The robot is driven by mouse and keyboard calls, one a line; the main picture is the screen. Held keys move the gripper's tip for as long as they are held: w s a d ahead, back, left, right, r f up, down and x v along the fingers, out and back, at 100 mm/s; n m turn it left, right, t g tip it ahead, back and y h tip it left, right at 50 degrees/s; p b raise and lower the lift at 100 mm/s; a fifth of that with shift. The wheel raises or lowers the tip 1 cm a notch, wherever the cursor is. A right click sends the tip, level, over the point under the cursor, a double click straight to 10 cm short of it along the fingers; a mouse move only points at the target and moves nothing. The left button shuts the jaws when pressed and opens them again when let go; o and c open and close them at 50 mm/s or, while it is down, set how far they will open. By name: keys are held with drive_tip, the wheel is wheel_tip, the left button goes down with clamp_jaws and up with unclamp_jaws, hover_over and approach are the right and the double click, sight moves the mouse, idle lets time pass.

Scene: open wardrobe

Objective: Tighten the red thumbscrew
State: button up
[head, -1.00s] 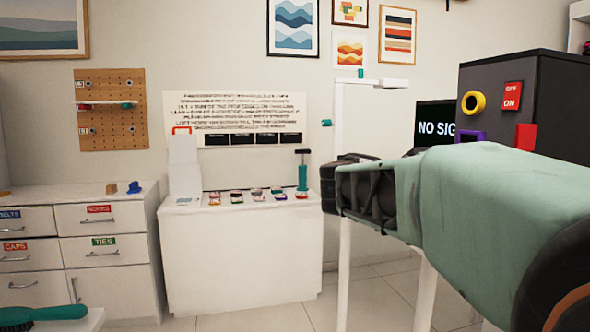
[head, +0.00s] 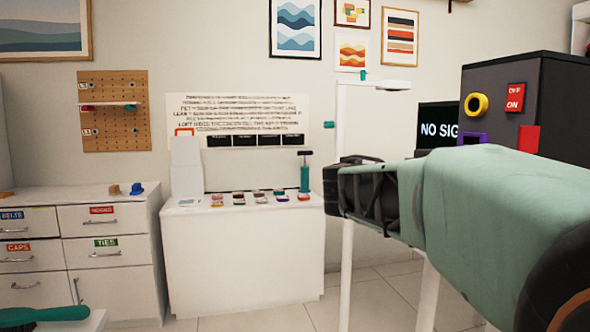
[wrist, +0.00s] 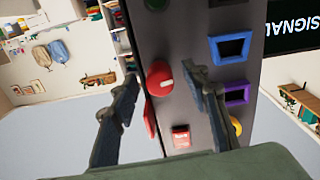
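In the wrist view a round red knob (wrist: 158,78) with a white mark is on the dark grey panel (wrist: 185,20). It lies between the fingertips of my gripper (wrist: 161,74) in the picture. The fingers are apart with nothing held; I cannot tell how far the knob is from them. I cannot tell if this knob is the red thumbscrew. In the head view my gripper (head: 338,185) points left, in front of the lamp post. A small red piece (head: 88,107) shows at the left end of the pegboard shelf (head: 108,104).
The dark box (head: 560,90) at right carries a yellow ring (head: 476,104), a purple frame and a red OFF/ON plate (head: 515,97). A white cabinet (head: 240,260) with small items stands behind my gripper. Drawers (head: 100,217) stand at left. Floor shows between.

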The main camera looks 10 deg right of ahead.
drive_tip(key=shift+c, duration=0.4)
drive_tip(key=n+p, duration=0.2)
drive_tip(key=n, duration=0.1)
drive_tip(key=shift+r, duration=0.2)
drive_tip(key=n+p, duration=0.3)
drive_tip(key=n, duration=0.2)
drive_tip(key=n+p, duration=0.6)
drive_tip(key=shift+n, duration=0.4)
drive_tip(key=shift+f+n+p, duration=0.2)
drive_tip(key=shift+n+p, duration=1)
drive_tip(key=shift+p, duration=0.05)
drive_tip(key=shift+f+b, duration=0.1)
drive_tip(key=shift+b, duration=0.25)
clamp_jaws()
